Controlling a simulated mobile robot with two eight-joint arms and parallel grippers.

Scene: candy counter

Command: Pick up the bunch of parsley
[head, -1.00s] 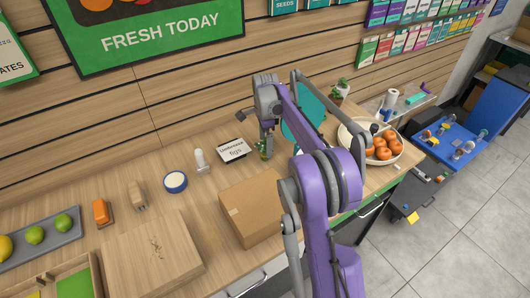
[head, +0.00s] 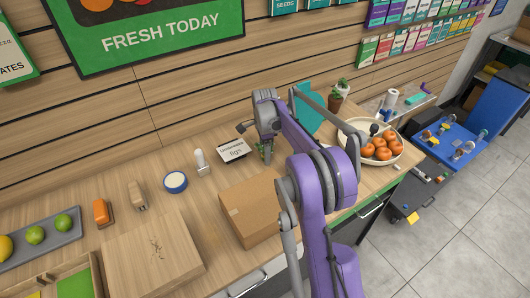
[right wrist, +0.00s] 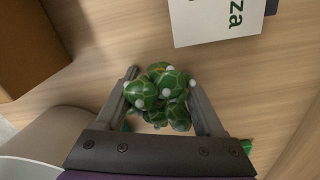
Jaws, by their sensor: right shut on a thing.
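The bunch of parsley shows in the right wrist view as a cluster of rounded dark green leaves with pale dots (right wrist: 160,92), between the two grey fingers. My right gripper (right wrist: 165,100) is shut on it. In the head view, my right gripper (head: 267,155) points down at the wooden counter, behind the cardboard box, and hides most of the parsley; a little green (head: 260,150) shows beside the fingers. I cannot tell whether the bunch touches the counter. My left gripper is not in view.
A white sign card (head: 233,149) stands close to the left of the gripper. A cardboard box (head: 250,207) sits just in front. A white bottle (head: 201,160) and blue-rimmed bowl (head: 175,182) are farther left. A bowl of oranges (head: 396,163) is at right.

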